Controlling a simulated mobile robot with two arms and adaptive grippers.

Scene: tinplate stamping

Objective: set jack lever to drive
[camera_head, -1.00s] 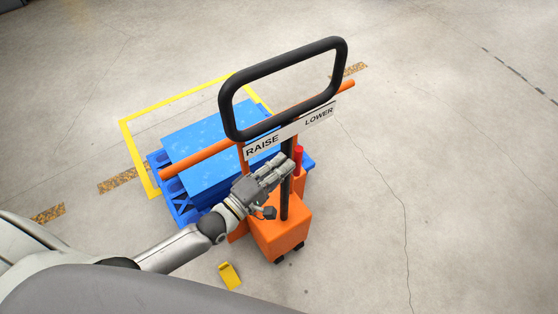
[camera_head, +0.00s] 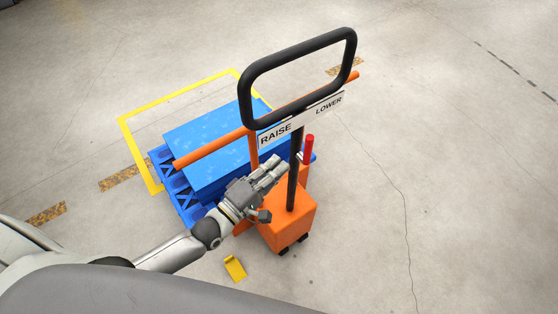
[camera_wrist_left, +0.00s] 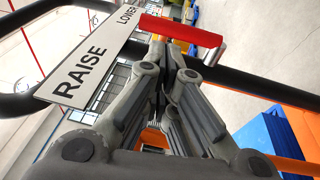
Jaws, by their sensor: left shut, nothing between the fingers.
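The orange jack (camera_head: 287,222) stands with its upright black handle loop (camera_head: 244,92). A white RAISE/LOWER plate (camera_head: 300,119) sits below the loop; it also shows in the wrist view (camera_wrist_left: 85,62). The red lever (camera_head: 309,149) stands at the right of the black post, near the LOWER end. My left gripper (camera_head: 280,165) is shut and empty, at the left of the post below the plate. In the wrist view its fingertips (camera_wrist_left: 170,45) are close to the red lever (camera_wrist_left: 180,30), which crosses ahead of them; I cannot tell whether they touch. My right gripper is not in view.
A blue load (camera_head: 215,140) rests on a blue pallet (camera_head: 165,180) behind the jack, inside a yellow floor outline (camera_head: 180,92). A small yellow wedge (camera_head: 235,268) lies on the floor in front. The floor at the right is clear.

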